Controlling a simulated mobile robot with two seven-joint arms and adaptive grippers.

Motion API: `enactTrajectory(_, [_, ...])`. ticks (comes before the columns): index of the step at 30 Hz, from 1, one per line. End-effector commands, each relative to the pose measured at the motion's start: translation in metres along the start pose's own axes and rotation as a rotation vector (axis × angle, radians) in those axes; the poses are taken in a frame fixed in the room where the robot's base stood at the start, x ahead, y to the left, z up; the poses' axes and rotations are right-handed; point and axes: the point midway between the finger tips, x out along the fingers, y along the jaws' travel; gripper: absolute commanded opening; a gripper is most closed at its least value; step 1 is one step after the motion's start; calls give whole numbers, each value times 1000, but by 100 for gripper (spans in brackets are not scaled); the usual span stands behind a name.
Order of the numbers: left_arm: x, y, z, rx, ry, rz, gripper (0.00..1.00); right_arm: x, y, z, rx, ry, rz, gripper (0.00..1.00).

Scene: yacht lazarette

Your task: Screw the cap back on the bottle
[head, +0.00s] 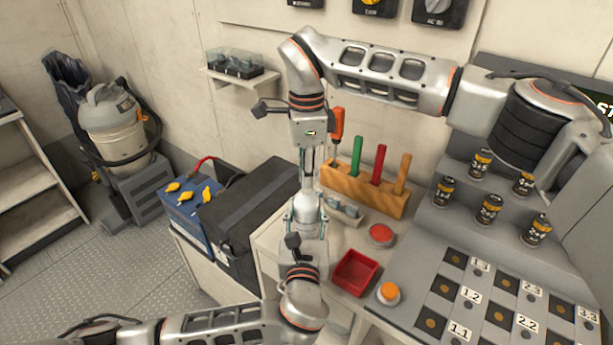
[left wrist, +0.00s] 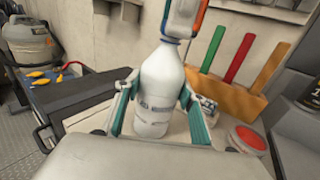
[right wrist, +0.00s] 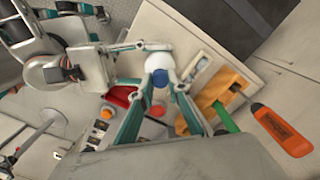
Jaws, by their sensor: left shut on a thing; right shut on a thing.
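A white bottle (left wrist: 157,95) stands upright between the teal fingers of my left gripper (left wrist: 157,112), which is shut on it. In the head view the bottle (head: 306,206) is small and partly covered by the grippers. The blue cap (right wrist: 160,80) is at the bottle's mouth in the right wrist view, in line with the white bottle (right wrist: 158,62) beneath. My right gripper (right wrist: 163,88) comes down from above and is shut on the cap. The left wrist view shows only a blue edge of the cap (left wrist: 170,40); whether the threads are engaged is hidden.
A wooden block (head: 365,195) with coloured-handled tools stands close behind. A red tray (head: 355,273), a red button (head: 381,234) and an orange button (head: 388,292) lie to the front right. A black box (head: 247,215) stands left. Several batteries (head: 489,209) line the right shelf.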

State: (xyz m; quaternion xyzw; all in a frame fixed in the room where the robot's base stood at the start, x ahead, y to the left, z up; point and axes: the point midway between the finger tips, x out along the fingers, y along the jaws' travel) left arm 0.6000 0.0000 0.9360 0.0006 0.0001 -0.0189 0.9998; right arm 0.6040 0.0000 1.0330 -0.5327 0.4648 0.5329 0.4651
Motion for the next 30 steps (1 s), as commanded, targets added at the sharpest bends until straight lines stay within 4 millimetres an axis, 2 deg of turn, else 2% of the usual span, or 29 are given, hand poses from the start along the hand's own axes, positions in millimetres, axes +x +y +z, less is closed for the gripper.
enactTrajectory(5, [0,0,0,0,0,0,0,-1,0,0,206,0,-2,0])
enactTrajectory(30, [0,0,0,0,0,0,0,1,0,0,1729,0,-2,0])
